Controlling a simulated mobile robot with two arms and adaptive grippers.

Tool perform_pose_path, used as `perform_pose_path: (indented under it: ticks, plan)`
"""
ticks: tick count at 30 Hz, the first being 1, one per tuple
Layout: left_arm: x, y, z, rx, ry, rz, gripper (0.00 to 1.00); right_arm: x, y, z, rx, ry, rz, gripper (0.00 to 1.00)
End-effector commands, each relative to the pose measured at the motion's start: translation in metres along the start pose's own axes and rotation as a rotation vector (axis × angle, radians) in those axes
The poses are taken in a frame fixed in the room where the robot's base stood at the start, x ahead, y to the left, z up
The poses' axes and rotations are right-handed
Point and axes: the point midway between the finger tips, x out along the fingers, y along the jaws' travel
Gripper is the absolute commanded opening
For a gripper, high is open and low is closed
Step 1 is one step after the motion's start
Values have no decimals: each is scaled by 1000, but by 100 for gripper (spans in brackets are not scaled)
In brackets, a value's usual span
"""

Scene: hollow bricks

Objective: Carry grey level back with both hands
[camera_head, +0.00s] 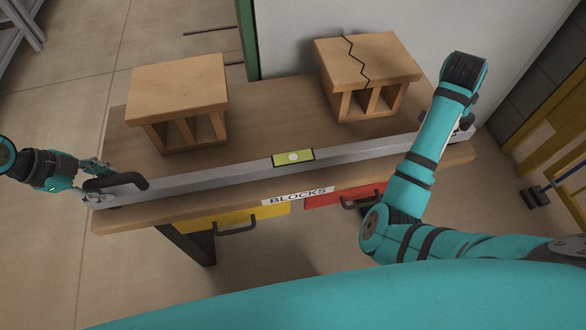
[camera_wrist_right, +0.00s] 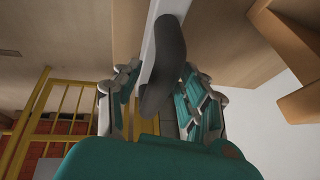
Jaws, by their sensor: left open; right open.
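The grey level (camera_head: 230,178) is a long bar with a yellow-green vial at its middle. It lies along the front of the wooden table, slanting up to the right. A black handle (camera_head: 128,181) stands at its left end. My left gripper (camera_head: 98,168) is open at that end, close to the handle; contact cannot be told.
Two hollow bricks stand on the table (camera_head: 270,115) behind the level: a plain one (camera_head: 178,88) at left and a cracked one (camera_head: 365,60) at right. A yellow drawer (camera_head: 195,224) and a red drawer (camera_head: 325,200) face the front. A yellow railing (camera_head: 535,135) stands at right.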

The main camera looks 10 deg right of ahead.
Motion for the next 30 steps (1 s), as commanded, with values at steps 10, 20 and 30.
perform_pose_path:
  ticks: [10,20,30]
  plan:
    - [-60,-1,1,2,-5,-3,42,0,0,0,-1,-1,0,42]
    - [-112,0,0,1,-3,-1,42,0,0,0,-1,-1,0,42]
    - [-119,0,0,1,0,0,42,-36,-1,0,1,0,-6,42]
